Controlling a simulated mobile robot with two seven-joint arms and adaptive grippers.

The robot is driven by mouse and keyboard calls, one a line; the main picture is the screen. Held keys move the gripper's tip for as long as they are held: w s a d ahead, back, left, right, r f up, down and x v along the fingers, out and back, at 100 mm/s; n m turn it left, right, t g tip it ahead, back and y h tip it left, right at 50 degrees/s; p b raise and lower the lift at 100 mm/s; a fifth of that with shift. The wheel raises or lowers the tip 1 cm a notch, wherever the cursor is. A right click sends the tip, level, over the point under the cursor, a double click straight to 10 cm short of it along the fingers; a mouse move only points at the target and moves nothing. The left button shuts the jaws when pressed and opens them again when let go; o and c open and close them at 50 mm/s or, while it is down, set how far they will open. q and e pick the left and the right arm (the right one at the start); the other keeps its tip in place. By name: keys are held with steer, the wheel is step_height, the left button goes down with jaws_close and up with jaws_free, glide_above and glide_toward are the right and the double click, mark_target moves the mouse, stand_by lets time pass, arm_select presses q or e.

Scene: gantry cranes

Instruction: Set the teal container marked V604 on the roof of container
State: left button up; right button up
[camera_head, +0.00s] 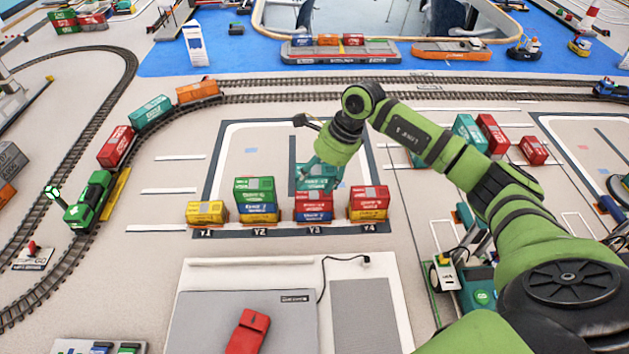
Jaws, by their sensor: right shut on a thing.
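A teal container (315,182) is at the top of the Y3 column, directly over a red container (313,200) with a blue one (314,214) below. My right gripper (322,166) comes down on the teal container from above and is shut on it. The gripper partly covers the container, and its marking is too small to read. I cannot tell whether its underside touches the red roof. My left gripper is not in view.
Neighbouring stacks stand close: a green-topped stack (255,186) at Y2, a red-topped stack (369,194) at Y4, and a low yellow container (206,212) at Y1. A grey pad with a red object (248,331) lies in front. Train tracks curve behind and left.

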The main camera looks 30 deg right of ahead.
mark_target(314, 187)
steer(key=shift+w+a+f, duration=0.2)
steer(key=shift+w+f, duration=0.1)
steer(key=shift+w, duration=0.1)
step_height(314, 187, down, 4)
steer(key=shift+r+p, duration=0.1)
steer(key=shift+p, duration=0.75)
steer(key=shift+f+b, duration=0.3)
steer(key=o, duration=1.2)
steer(key=shift+d, duration=0.1)
steer(key=shift+r, duration=0.1)
steer(key=shift+r, duration=0.15)
steer(key=b+v, duration=0.2)
steer(key=v, duration=1)
